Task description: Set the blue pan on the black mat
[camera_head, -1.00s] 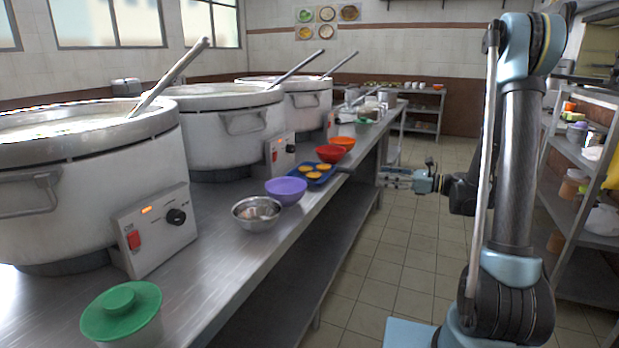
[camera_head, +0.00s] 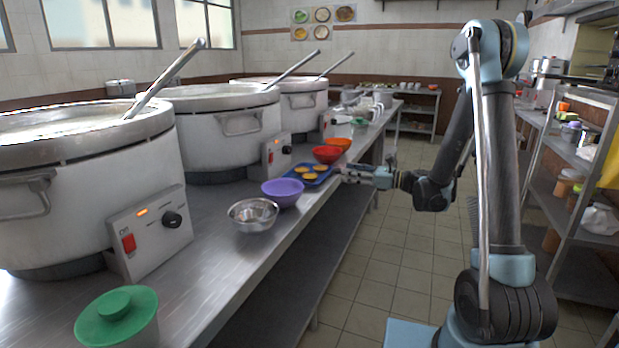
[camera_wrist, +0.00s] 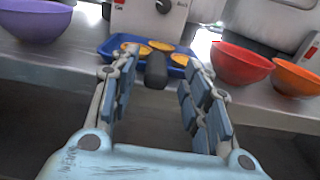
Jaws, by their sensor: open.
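The blue pan (camera_head: 292,175) lies on the steel counter, between the purple bowl and the red bowl, with several round yellow-orange pieces in it. In the wrist view the blue pan (camera_wrist: 107,46) is straight ahead, its dark handle (camera_wrist: 156,70) pointing toward me. My gripper (camera_head: 342,174) is at the counter's edge on the handle side of the pan. In the wrist view my gripper (camera_wrist: 162,70) is open, with the handle's end between its fingertips and a gap on both sides. I cannot make out a black mat.
The purple bowl (camera_head: 282,193) and a metal bowl (camera_head: 253,214) stand nearer on the counter. The red bowl (camera_head: 327,154) and orange bowl (camera_head: 337,144) stand beyond the pan. Large stockpots (camera_head: 222,135) line the back. A shelf rack (camera_head: 565,200) stands right; the aisle floor is clear.

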